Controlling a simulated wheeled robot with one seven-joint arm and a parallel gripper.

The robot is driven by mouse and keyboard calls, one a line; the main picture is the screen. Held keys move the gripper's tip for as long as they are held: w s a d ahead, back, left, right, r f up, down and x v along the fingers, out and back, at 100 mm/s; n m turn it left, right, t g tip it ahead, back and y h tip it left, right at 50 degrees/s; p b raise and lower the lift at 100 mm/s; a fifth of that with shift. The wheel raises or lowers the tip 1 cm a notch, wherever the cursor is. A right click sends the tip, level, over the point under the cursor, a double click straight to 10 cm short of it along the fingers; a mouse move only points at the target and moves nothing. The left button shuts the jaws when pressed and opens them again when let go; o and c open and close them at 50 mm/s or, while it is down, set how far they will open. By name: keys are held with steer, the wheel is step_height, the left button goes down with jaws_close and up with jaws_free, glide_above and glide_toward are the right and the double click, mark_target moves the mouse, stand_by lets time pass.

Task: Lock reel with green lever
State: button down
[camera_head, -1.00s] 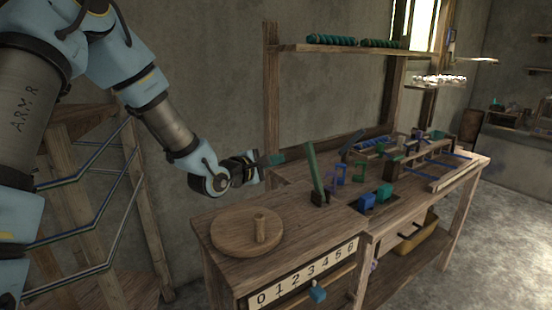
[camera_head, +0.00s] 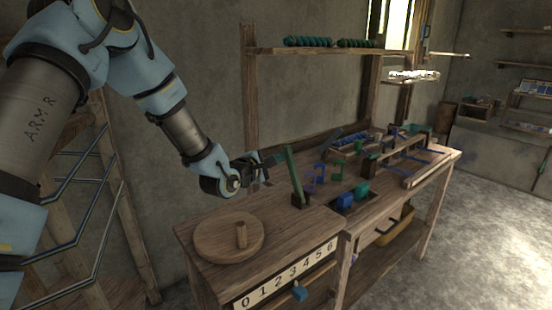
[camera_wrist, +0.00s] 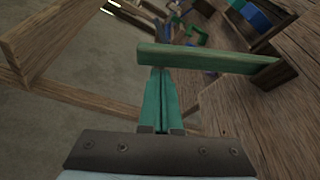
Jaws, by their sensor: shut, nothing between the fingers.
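The green lever (camera_head: 295,175) stands up from a dark wooden base on the bench, its top leaning slightly left. In the wrist view the lever (camera_wrist: 205,58) lies crosswise just past my fingertips. My gripper (camera_head: 279,159) is shut and empty, beside the lever's upper part on its left side. Its two green fingers are pressed together in the wrist view (camera_wrist: 161,72). The tips are at or very near the lever; I cannot tell whether they touch it. A round wooden disc (camera_head: 218,240) with an upright peg lies on the bench's near end.
The wooden bench (camera_head: 290,228) carries blue and green blocks (camera_head: 346,200) and small frames right of the lever. A number strip (camera_head: 290,275) with a blue slider (camera_head: 299,292) runs along the front edge. A shelf (camera_head: 330,49) with green rolls hangs behind.

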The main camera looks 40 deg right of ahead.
mark_target(288, 157)
steer(key=shift+s, duration=0.1)
steer(key=shift+s+r+m+b, duration=0.15)
steer(key=shift+s+m+b, duration=0.15)
steer(key=shift+b, duration=0.25)
steer(key=shift+s+r, duration=0.1)
steer(key=s+m+b, duration=0.1)
steer(key=s+b, duration=0.1)
steer(key=b, duration=0.1)
steer(key=shift+r+m+h, duration=0.2)
steer(key=shift+m+h, duration=0.1)
steer(key=shift+m, duration=0.1)
steer(key=s+m+h+b, duration=0.2)
steer(key=s+m+b, duration=0.5)
steer(key=b, duration=0.7)
steer(key=shift+s+a+r+m+t+h, duration=0.3)
steer(key=shift+s+a+m+t, duration=0.1)
steer(key=shift+s, duration=0.45)
steer(key=shift+s+f, duration=0.1)
